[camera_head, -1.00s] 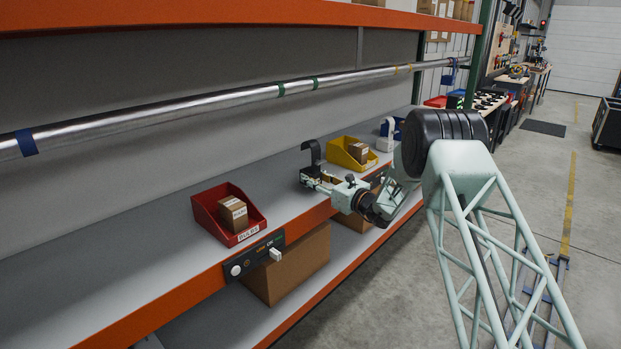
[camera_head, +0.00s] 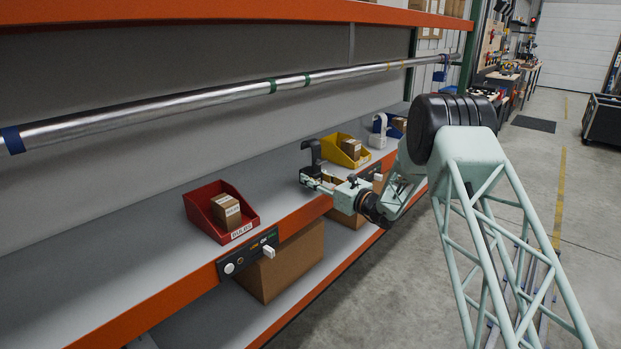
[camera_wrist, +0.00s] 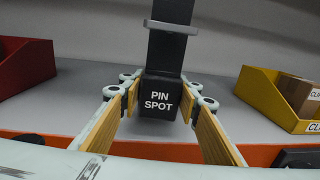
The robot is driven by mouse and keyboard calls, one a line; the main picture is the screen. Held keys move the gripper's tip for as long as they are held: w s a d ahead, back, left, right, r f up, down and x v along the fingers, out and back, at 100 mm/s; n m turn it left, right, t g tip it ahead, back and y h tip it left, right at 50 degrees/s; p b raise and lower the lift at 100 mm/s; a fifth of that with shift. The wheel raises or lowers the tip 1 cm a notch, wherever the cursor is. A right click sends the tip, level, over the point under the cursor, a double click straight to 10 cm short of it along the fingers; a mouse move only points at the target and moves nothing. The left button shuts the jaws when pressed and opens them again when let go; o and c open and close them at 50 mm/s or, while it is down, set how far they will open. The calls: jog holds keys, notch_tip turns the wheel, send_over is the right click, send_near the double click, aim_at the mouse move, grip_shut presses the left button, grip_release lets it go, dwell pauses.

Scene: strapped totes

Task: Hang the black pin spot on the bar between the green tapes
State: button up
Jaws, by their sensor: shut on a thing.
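The black pin spot shows its hook-shaped clamp (camera_head: 312,153) in the head view, upright above the shelf's front edge. In the wrist view its labelled body (camera_wrist: 159,97) sits between the fingertips. My gripper (camera_head: 318,182) is shut on it; in the wrist view the wood-lined fingers (camera_wrist: 160,106) flank the body. The silver bar (camera_head: 220,96) runs along the back, above and left of my gripper. Two green tapes (camera_head: 272,86) (camera_head: 307,79) mark a short stretch of it. The spot is apart from the bar and below it.
A red bin (camera_head: 205,213) with a carton stands on the shelf left of my gripper. A yellow bin (camera_head: 340,149) and a white clamp-like item (camera_head: 380,131) stand behind. The orange upper shelf edge (camera_head: 230,12) runs above the bar. The shelf's left part is clear.

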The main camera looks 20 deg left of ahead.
jog(key=shift+b+v, duration=0.45)
jog(key=shift+v, duration=3.55)
jog(key=shift+r, duration=0.15)
